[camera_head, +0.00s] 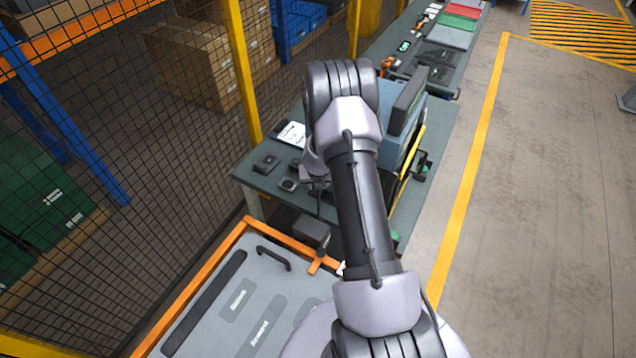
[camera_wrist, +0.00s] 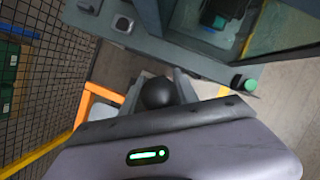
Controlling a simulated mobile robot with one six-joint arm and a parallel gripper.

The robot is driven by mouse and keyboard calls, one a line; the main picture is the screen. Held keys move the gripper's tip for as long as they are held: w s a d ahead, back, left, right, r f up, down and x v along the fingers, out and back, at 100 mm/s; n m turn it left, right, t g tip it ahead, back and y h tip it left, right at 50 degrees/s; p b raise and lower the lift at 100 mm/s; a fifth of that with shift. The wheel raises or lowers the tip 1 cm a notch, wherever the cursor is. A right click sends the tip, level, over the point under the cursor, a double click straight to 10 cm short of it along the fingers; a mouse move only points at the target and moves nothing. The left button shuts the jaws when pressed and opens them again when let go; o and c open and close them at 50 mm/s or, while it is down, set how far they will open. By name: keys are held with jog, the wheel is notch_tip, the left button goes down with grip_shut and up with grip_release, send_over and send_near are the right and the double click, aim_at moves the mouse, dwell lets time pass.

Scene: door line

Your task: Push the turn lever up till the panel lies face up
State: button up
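In the wrist view, a black ball knob (camera_wrist: 158,92), which looks like the end of the turn lever, lies between the two fingers of my gripper (camera_wrist: 162,84). The fingers appear to touch it on both sides. The lever's shaft is hidden. A large grey-blue framed piece (camera_wrist: 190,58), apparently the panel or its frame, crosses the top of that view. In the head view, a blue-grey unit (camera_head: 391,152) with a dark slab (camera_head: 408,104) and a yellow edge strip stands tilted on the bench, partly behind my arm. My gripper is hidden there behind the arm.
The dark green bench (camera_head: 437,128) runs away to the back, with trays and small parts on it. A mesh fence (camera_head: 95,115) with yellow posts stands left. An orange-framed grey platform (camera_head: 204,274) lies low in front. The floor right of the yellow line is open.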

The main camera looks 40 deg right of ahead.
jog(key=p+v, duration=0.6)
jog(key=v, duration=1.1)
jog(key=shift+r, duration=0.25)
